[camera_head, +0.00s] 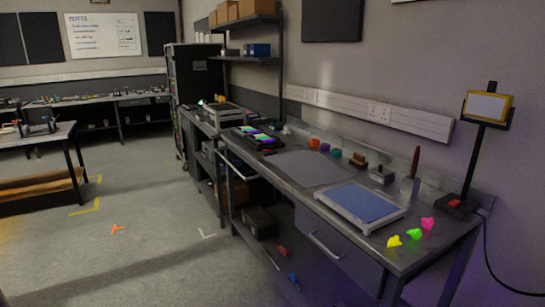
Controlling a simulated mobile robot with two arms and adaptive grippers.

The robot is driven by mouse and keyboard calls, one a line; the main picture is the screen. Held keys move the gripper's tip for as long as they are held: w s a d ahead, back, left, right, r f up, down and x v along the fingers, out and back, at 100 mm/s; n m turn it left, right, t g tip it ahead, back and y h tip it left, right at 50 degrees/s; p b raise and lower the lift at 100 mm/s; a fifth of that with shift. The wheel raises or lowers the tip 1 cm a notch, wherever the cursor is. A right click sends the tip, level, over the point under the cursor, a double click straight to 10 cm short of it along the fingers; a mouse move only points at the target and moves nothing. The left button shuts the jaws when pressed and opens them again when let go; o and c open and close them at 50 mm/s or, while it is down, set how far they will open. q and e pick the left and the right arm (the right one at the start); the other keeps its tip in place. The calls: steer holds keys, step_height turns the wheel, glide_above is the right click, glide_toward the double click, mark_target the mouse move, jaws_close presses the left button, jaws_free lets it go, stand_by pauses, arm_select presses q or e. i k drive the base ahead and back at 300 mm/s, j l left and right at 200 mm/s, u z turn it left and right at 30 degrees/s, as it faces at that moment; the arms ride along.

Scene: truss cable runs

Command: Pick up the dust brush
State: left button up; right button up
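I cannot pick out the dust brush with certainty. A small brown wooden-looking block (358,159) stands near the back of the right workbench (290,187), and its details are too small to tell. An upright dark red handle (415,162) rises from a grey lower part (408,188) further right on the same bench. Either could be a brush. Neither of my grippers is in view.
A blue-topped pad in a white frame (362,203), a grey mat (307,168) and several bright small pieces (394,241) lie on the bench. Open grey floor (150,250) lies left of the bench.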

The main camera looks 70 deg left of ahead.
mark_target(359, 159)
steer(key=u, duration=1.8)
steer(key=z, duration=2.55)
steer(key=u, duration=2.5)
steer(key=i+j, duration=0.2)
steer(key=j, duration=0.2)
steer(key=i+j, duration=0.2)
steer(key=j, duration=0.2)
steer(key=i+j, duration=0.2)
steer(key=j, duration=0.2)
steer(key=i+j, duration=0.2)
steer(key=j, duration=0.2)
steer(key=i+j, duration=0.2)
steer(key=j, duration=0.2)
steer(key=i+j, duration=0.2)
steer(key=j, duration=0.2)
steer(key=l+z, duration=0.05)
